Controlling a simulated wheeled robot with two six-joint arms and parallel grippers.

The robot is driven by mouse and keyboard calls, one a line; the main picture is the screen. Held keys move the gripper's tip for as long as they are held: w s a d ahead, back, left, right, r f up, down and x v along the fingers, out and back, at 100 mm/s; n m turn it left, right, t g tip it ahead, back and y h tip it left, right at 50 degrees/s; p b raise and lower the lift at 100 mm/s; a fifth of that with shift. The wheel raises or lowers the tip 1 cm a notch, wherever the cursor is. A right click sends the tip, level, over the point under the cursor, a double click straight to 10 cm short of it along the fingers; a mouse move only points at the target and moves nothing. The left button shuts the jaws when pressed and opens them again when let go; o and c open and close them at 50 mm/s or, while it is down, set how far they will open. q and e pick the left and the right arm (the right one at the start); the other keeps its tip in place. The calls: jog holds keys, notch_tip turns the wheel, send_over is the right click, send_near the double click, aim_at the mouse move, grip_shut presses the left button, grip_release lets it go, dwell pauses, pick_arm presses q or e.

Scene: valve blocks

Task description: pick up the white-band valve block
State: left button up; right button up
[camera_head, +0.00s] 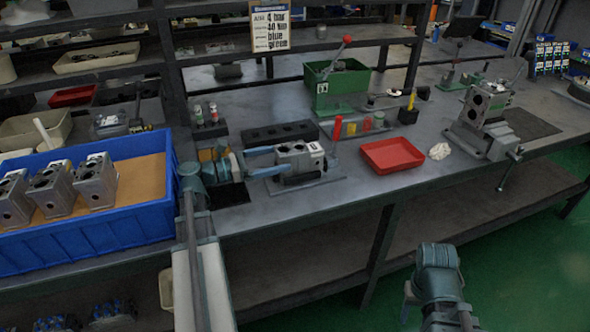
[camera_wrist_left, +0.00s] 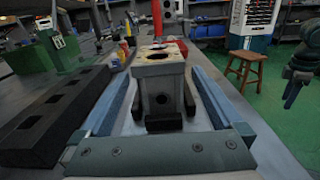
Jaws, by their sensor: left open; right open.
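A grey valve block (camera_head: 300,157) with a pale patch at its right end sits in a dark holder on a plate on the bench. In the left wrist view the block (camera_wrist_left: 160,85) stands upright, with a cream top and round openings. My left gripper (camera_head: 276,160) is open, with one blue finger on each side of the block's near part. Gaps show between the fingers and the block in the wrist view. I cannot make out a clear white band. My right gripper (camera_head: 436,290) is open and empty, low in front of the bench; its fingertips are hard to see.
A blue crate (camera_head: 90,248) holds three grey valve blocks at the left. Another block (camera_head: 485,104) is clamped at the right.

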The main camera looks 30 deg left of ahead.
aim_at(300, 152)
pick_arm(q)
jog(key=shift+a+f, duration=0.1)
jog(key=shift+f, duration=0.15)
jog(key=shift+r+x, duration=0.15)
jog(key=shift+x, duration=1.75)
jog(key=shift+r+x, duration=0.15)
jog(key=shift+x, duration=1.7)
jog(key=shift+c, duration=0.3)
grip_shut()
